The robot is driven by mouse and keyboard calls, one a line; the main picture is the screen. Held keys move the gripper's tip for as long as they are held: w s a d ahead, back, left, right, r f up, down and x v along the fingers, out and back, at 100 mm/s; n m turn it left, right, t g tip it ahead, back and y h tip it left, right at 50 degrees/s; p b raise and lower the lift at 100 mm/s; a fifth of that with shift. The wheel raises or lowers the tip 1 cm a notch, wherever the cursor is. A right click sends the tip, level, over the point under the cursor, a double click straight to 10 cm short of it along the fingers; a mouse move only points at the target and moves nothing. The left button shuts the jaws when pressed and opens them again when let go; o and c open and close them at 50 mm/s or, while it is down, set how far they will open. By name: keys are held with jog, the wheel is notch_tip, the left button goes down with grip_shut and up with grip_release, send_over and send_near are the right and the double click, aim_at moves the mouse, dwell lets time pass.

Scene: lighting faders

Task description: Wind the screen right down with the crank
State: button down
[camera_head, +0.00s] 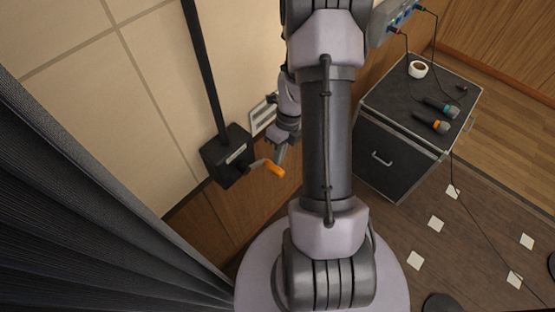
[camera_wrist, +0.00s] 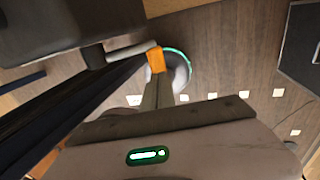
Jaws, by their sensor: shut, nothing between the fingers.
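The crank's black gearbox (camera_head: 228,155) is fixed to the wall at the foot of a dark upright pole (camera_head: 205,70). A short grey crank arm sticks out from it, ending in an orange handle (camera_head: 275,169). The orange handle also shows in the wrist view (camera_wrist: 155,59), just beyond my fingertips. My gripper (camera_head: 281,157) is shut and empty, its tips close to the handle. I cannot tell whether they touch it. In the wrist view the closed fingers (camera_wrist: 157,88) point up toward the handle. I cannot make out the screen in either view.
A dark pleated curtain (camera_head: 75,215) hangs at the left. A black flight case (camera_head: 385,160) at the right carries a white cup (camera_head: 418,69), two microphones and cables. A small white panel (camera_head: 262,115) is on the wall behind my wrist. White squares mark the floor.

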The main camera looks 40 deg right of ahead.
jog(key=shift+x, duration=0.8)
